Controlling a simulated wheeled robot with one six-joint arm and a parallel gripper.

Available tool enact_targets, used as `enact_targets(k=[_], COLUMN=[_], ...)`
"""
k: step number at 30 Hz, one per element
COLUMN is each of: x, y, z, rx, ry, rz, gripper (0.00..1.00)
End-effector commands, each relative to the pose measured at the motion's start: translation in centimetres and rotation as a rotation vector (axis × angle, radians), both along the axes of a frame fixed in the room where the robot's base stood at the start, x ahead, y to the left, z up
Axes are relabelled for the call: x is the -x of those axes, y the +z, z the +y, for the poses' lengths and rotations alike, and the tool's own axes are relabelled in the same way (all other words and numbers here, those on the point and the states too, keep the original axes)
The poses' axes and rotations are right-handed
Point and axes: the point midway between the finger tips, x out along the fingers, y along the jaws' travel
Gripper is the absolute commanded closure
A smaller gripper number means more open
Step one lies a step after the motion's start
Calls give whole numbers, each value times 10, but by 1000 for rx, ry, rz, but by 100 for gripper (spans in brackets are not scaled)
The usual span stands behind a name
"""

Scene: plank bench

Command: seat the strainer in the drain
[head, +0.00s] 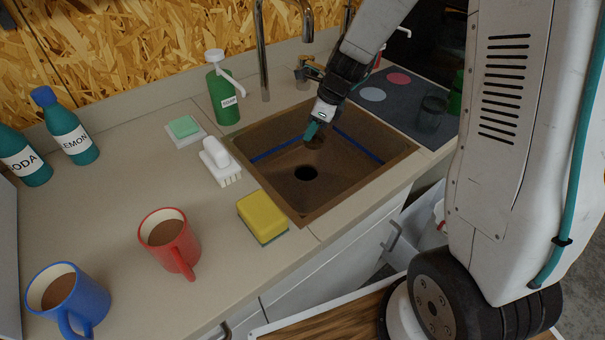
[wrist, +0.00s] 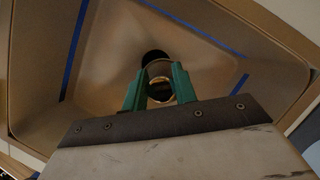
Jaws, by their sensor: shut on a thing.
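The brown sink (head: 350,178) is set in the counter, with a dark round drain hole (head: 306,173) in its floor. My gripper (head: 314,134) is inside the sink basin, above and behind the drain in the head view. In the wrist view the green fingers (wrist: 160,90) are shut on the strainer (wrist: 160,70), a small round piece with a brassy rim, partly hidden between them. The drain (wrist: 153,58) shows as a dark round opening just beyond the strainer. The strainer appears apart from the drain, though the exact height gap cannot be told.
A yellow sponge (head: 262,216), a white brush (head: 219,160) and a green soap bottle (head: 222,92) stand left of the sink. A tall faucet (head: 262,50) rises behind it. Red (head: 170,242) and blue (head: 68,300) mugs stand at front left.

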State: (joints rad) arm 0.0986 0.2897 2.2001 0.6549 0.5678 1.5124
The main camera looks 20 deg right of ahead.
Motion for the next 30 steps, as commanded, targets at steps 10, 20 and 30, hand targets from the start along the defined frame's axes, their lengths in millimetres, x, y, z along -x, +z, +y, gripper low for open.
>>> enact_targets(k=[10,20,30], x=[10,10,8], y=[-52,-91,-112], z=[30,30,28], rx=[-2,-1,-1], ry=[117,116,114], rz=[1,1,-4], gripper=[95,95,95])
